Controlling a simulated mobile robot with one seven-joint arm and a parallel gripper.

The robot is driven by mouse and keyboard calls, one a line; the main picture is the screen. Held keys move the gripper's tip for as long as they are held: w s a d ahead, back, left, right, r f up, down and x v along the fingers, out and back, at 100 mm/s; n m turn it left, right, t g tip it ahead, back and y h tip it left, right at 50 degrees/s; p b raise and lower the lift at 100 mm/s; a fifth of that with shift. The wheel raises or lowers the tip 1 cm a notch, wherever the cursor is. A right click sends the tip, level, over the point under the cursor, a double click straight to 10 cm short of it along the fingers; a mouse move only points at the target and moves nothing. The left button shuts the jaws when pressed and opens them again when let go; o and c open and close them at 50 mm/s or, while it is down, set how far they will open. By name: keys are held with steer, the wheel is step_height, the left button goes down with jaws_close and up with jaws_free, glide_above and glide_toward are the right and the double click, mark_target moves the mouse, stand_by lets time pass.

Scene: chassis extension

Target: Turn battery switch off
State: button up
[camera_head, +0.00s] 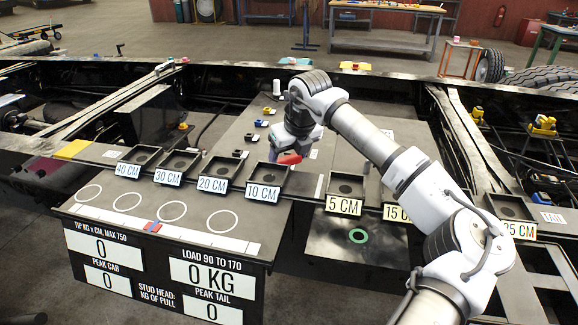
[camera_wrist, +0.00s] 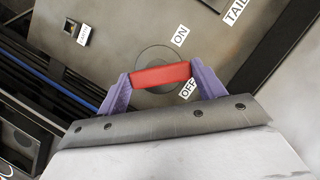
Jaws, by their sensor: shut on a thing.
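The battery switch has a red handle (camera_wrist: 161,75) over a round grey disc (camera_wrist: 152,57) on a dark panel. An "ON" label (camera_wrist: 181,36) is above right of the handle in the wrist view, and an "OFF" label (camera_wrist: 187,90) is below right, partly covered by a finger. My gripper (camera_wrist: 160,78) has its purple fingers shut on the two ends of the handle. The handle lies nearly level in the wrist view, its right end slightly raised. In the head view the red handle (camera_head: 289,159) shows below my wrist; the disc and labels are hidden there.
Black trays labelled "10 CM" (camera_head: 263,193) and "5 CM" (camera_head: 343,206) stand in front of my gripper. Small coloured parts (camera_head: 257,123) sit on the panel to its left. Dark chassis rails (camera_head: 470,140) run to the right. A "TAIL" label (camera_wrist: 236,12) is near the top in the wrist view.

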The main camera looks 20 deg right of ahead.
steer(key=m+h+b, duration=0.1)
steer(key=m+b, duration=0.1)
steer(key=m+h+b, duration=0.1)
steer(key=m+b, duration=0.2)
steer(key=shift+s+a+f+b, duration=0.15)
steer(key=shift+a+f+b, duration=0.05)
steer(key=shift+b, duration=0.1)
steer(key=shift+a+r+m+g+h+b, duration=0.15)
steer(key=shift+m+h+b, duration=0.15)
steer(key=shift+m+b, duration=0.45)
steer(key=shift+d+m+g+h+b, duration=0.15)
steer(key=shift+m+h+b, duration=0.25)
steer(key=shift+m, duration=0.55)
steer(key=shift+a+r, duration=0.1)
steer(key=o, duration=1)
steer(key=shift+s, duration=0.1)
steer(key=v, duration=1.3)
steer(key=shift+r, duration=0.4)
steer(key=shift+r, duration=0.1)
